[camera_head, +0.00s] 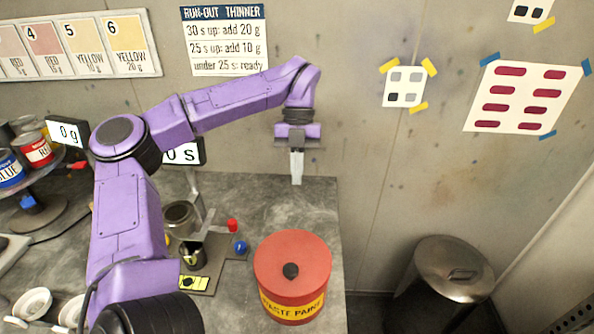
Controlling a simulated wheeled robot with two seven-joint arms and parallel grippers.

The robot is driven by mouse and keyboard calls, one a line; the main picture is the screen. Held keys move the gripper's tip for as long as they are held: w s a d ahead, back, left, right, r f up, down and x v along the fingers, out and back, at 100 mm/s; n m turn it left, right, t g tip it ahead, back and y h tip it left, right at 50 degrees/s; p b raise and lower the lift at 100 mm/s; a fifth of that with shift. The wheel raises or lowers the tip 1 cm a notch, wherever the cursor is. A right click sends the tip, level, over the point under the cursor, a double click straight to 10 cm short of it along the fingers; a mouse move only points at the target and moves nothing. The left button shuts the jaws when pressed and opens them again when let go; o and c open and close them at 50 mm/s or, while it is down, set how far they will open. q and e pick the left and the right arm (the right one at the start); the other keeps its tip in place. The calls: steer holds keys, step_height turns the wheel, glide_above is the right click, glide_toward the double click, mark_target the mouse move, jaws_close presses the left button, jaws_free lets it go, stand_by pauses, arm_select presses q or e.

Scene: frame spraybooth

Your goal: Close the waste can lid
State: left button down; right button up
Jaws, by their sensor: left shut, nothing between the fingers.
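The waste can (291,309) is a red drum with a yellow "WASTE PAINT" band, standing at the front right of the grey bench. Its round red lid (310,258) with a black knob lies flat over the top of the can, and no opening shows. My left gripper (296,182) is shut and empty, pointing down above the back of the bench. It is behind the can in the picture and apart from the lid. My right gripper is not in view.
A metal bin (450,268) stands on the floor to the right of the bench. Left of the can are a small cup (193,256), a red and a blue knob, and a viscosity stand. Paint cans (37,150) stand on a turntable at the far left. The bench behind the can is clear.

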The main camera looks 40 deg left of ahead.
arm_select(q)
steer(key=shift+s, duration=0.1)
stand_by(0.4)
steer(key=c, duration=0.8)
jaws_free()
steer(key=v, duration=1)
steer(key=shift+r+p, duration=0.3)
steer(key=shift+p, duration=0.15)
